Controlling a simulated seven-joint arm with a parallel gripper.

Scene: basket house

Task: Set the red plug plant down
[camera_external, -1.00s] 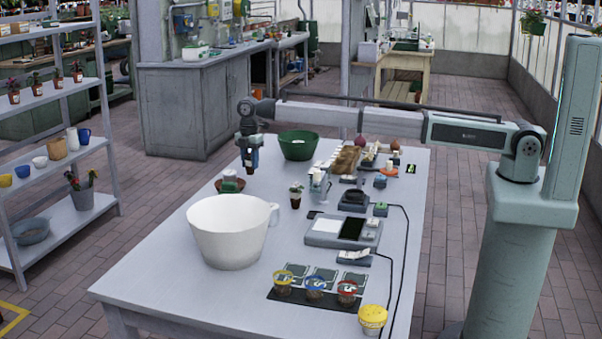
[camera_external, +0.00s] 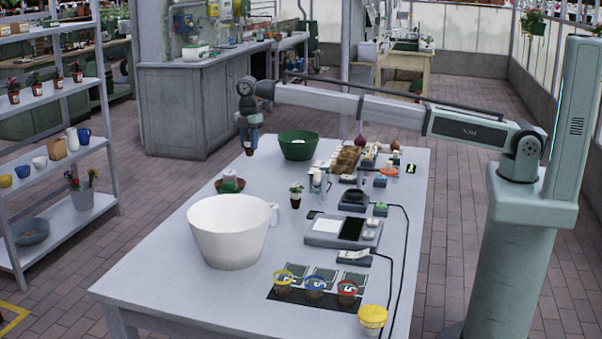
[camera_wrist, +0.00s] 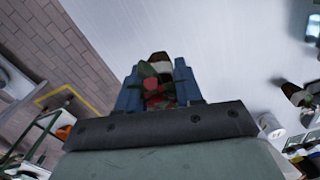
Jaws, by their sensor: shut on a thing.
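The red plug plant (camera_wrist: 153,86) shows in the wrist view as a red bloom with green leaves above a brown pot or plug. It sits between the two blue fingers of my gripper (camera_wrist: 158,82), which is shut on it. In the external view my gripper (camera_external: 249,148) points down above the far left part of the table (camera_external: 175,252), left of the green bowl. The plant is mostly hidden by the fingers there; only a small brown bit shows at their tips. I cannot tell its exact height above the table.
The green bowl (camera_external: 298,147) stands close to the right of my gripper. A large white tub (camera_external: 228,235) and a small potted plant (camera_external: 295,198) stand nearer too. Bare tabletop lies left of the saucer.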

